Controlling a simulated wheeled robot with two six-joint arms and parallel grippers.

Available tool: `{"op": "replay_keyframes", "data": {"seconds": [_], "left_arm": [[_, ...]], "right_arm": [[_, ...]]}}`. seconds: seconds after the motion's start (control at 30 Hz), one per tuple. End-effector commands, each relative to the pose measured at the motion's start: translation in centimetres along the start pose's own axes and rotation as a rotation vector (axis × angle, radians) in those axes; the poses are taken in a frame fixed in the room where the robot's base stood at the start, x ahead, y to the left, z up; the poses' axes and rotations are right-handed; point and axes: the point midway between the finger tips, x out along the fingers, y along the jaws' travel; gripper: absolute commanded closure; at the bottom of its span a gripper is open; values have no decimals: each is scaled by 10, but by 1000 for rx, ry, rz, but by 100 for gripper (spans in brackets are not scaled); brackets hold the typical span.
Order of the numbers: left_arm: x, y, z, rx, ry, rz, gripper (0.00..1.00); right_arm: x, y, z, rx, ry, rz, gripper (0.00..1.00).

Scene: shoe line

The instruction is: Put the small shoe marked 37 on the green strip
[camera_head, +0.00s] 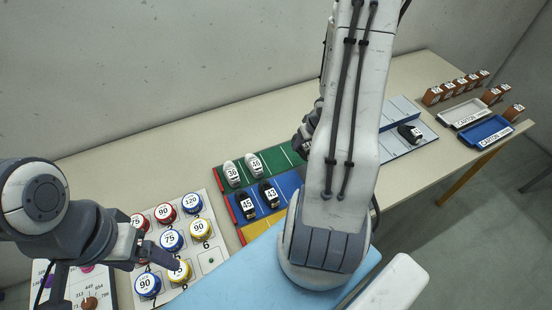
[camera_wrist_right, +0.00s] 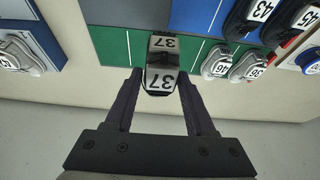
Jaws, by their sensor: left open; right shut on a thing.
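The small shoe marked 37 (camera_wrist_right: 160,78), black with white number labels, is between the fingers of my right gripper (camera_wrist_right: 158,84) in the right wrist view. It shows against the green strip (camera_wrist_right: 113,45); I cannot tell whether it touches it. In the head view the green strip (camera_head: 272,161) is partly behind my right arm, and that arm hides the shoe. White shoes marked 36 (camera_head: 231,174) and 46 (camera_head: 254,164) stand at the strip's left end. My left gripper (camera_head: 157,252) is open and empty above the board of numbered discs.
Black shoes marked 45 (camera_head: 245,204) and 43 (camera_head: 269,193) stand on the blue strip (camera_head: 288,186), beside the green one. A dark shoe (camera_head: 410,133) stands farther right. Carton trays (camera_head: 488,132) and brown boxes (camera_head: 459,86) are at the far right. The green strip's middle has free room.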

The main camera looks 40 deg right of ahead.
Motion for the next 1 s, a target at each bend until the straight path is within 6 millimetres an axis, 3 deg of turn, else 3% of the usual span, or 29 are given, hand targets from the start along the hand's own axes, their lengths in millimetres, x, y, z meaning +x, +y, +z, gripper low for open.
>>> {"op": "replay_keyframes", "data": {"seconds": [0.17,0.5,0.7,0.87,1.0], "left_arm": [[2,0,0,0,0,0,17],[34,-2,2,1,0,0,17],[41,-3,2,2,0,0,17],[44,-3,2,2,0,0,17],[56,-4,3,2,0,0,17]], "right_arm": [[-1,14,12,17,-4,1,100],[61,-26,-21,10,-5,-2,100],[89,-45,-41,15,-4,0,100],[98,-51,-46,17,-4,1,100],[119,-51,-37,20,-7,1,100]]}}
